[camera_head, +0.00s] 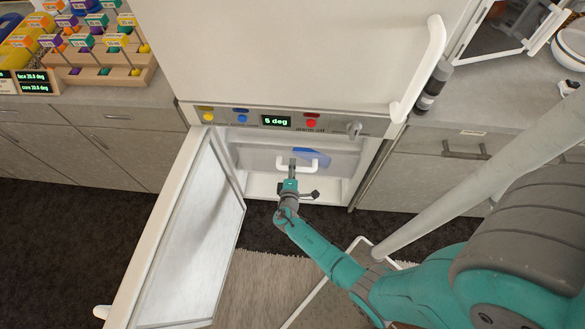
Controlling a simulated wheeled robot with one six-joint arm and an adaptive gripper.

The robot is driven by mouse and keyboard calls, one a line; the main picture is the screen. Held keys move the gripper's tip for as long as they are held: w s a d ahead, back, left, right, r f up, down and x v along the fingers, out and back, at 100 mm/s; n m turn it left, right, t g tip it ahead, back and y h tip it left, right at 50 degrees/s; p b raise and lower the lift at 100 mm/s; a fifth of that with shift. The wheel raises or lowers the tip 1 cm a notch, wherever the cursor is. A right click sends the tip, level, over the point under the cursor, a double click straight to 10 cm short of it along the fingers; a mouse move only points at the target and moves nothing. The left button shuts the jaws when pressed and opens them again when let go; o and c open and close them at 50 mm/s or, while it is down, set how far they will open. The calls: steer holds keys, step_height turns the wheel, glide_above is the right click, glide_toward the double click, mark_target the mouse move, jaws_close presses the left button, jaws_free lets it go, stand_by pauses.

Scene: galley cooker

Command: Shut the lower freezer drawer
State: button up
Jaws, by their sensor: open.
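The freezer compartment is open below the control strip. Inside it is a translucent grey drawer (255,158) with a white bar handle (312,164) and something blue (312,155) showing at its upper right. It is the only drawer I can make out, and I cannot tell how far out it stands. My gripper (292,169) reaches in from the lower right and is at the middle of the handle. It is open, and its fingers overlap the handle in the picture. Whether they touch it is unclear. My wrist hides part of the compartment floor.
The white freezer door (170,240) stands wide open on the left. The control strip (276,121) reads "5 deg". The upper door (300,50) is shut. Cabinets flank the unit. A pale rug (260,290) lies on the dark floor in front.

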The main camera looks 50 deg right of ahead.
jaws_close()
steer(key=x, duration=0.2)
steer(key=r+x, duration=0.1)
steer(key=x, duration=0.1)
steer(key=shift+w+d, duration=0.1)
jaws_free()
steer(key=v, duration=1.2)
steer(key=shift+f, duration=0.15)
